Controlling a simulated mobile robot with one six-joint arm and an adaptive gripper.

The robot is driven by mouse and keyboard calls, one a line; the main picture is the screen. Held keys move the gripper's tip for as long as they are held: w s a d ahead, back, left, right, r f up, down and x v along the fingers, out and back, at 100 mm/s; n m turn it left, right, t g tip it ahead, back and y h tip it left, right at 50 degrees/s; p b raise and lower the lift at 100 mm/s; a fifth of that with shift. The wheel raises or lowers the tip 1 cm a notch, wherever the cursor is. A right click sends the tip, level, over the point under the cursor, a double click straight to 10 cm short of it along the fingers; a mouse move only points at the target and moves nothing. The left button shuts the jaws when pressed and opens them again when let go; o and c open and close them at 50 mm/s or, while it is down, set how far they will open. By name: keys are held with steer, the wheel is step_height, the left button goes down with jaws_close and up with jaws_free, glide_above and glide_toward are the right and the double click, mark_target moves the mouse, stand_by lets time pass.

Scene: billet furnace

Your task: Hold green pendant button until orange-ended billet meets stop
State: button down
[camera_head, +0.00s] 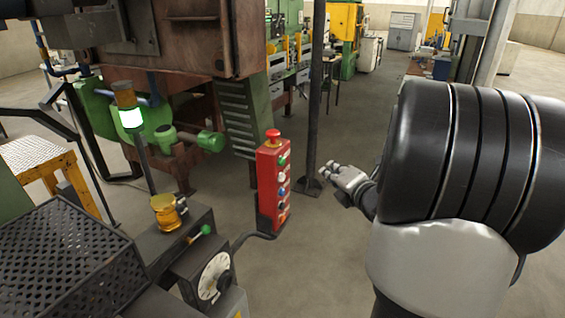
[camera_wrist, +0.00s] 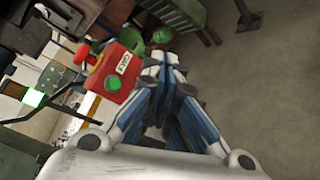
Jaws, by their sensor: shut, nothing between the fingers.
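The red pendant (camera_head: 272,185) stands upright near the middle of the head view, with a red mushroom button on top and a column of coloured buttons. Its green button (camera_head: 282,160) is the upper one on the face. In the wrist view the pendant (camera_wrist: 118,72) shows its labelled face, and the green button (camera_wrist: 112,83) is left of my fingertips. My gripper (camera_head: 335,174) is shut and empty, to the right of the pendant and apart from it in the head view. My closed fingers also show in the wrist view (camera_wrist: 163,62). I see no orange-ended billet or stop.
A dark post (camera_head: 315,100) stands behind the pendant and my gripper. A lamp lit white-green (camera_head: 131,117) and a dial box (camera_head: 213,277) are at left. A rusty furnace-like housing (camera_head: 170,50) is at upper left.

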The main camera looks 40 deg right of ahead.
mark_target(282, 161)
steer(key=shift+w, duration=0.1)
steer(key=w+a, duration=0.3)
steer(key=w, duration=0.5)
steer(key=shift+a+b, duration=0.15)
steer(key=shift+b, duration=0.25)
stand_by(1.1)
steer(key=shift+w+a+b, duration=0.2)
steer(key=shift+w+b, duration=0.2)
steer(key=shift+b, duration=0.15)
steer(key=shift+w+a+b, duration=0.15)
steer(key=shift+w+b, duration=0.3)
stand_by(0.7)
stand_by(3.3)
steer(key=shift+s+d, duration=0.35)
steer(key=shift+s, duration=0.55)
